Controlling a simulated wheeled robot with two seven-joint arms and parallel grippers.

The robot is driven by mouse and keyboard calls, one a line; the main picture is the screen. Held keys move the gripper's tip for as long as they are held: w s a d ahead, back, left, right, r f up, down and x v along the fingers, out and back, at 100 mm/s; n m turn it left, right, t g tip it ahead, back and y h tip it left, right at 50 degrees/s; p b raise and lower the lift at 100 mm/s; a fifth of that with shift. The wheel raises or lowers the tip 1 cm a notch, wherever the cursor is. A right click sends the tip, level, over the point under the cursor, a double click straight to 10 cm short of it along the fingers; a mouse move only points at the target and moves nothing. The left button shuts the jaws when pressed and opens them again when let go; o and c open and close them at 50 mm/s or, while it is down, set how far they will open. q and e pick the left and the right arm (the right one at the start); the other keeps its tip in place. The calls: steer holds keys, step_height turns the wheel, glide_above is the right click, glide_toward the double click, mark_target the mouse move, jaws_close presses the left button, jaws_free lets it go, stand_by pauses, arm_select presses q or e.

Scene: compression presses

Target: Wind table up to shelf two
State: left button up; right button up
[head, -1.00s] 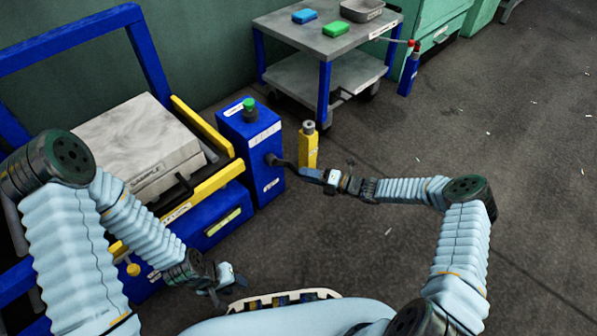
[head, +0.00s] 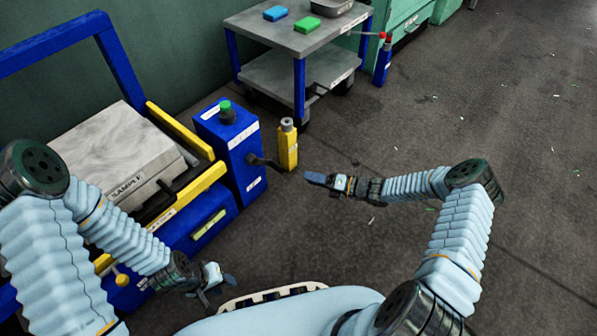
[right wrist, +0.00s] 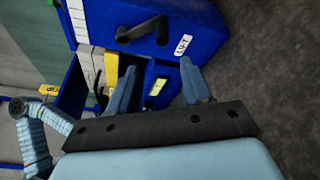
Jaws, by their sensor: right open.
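The blue lift box (head: 242,160) stands at the right end of the yellow-and-blue table frame (head: 190,190), with a green knob (head: 226,112) on top. Its black crank handle (head: 268,161) sticks out to the right; it also shows in the right wrist view (right wrist: 146,31), above a "LIFT" label (right wrist: 184,46). My right gripper (head: 312,178) is open and empty, a short gap from the crank; its fingers (right wrist: 165,82) point toward the box. My left gripper (head: 222,283) is low in front of the frame, holding nothing visible. A grey block marked SAMPLE (head: 120,155) sits on the table.
A yellow cylinder (head: 287,146) stands just behind the crank. A grey two-level cart (head: 305,80) carries a blue block (head: 275,13), a green block (head: 307,24) and a tray. A blue post (head: 383,63) stands beside it.

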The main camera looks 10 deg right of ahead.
mark_target(278, 167)
steer(key=w+a+n+t+h, duration=0.1)
steer(key=w+a+n, duration=0.1)
steer(key=a, duration=0.1)
steer(key=w+a+f+n+t+h, duration=0.1)
steer(key=w+a+n+t, duration=0.1)
steer(key=w+a, duration=0.1)
steer(key=w+a+n+t+h, duration=0.1)
steer(key=w+a+n+t, duration=0.1)
steer(key=w+a, duration=0.1)
steer(key=shift+a+f, duration=0.2)
steer(key=shift+a, duration=0.35)
steer(key=shift+c, duration=0.4)
jaws_close()
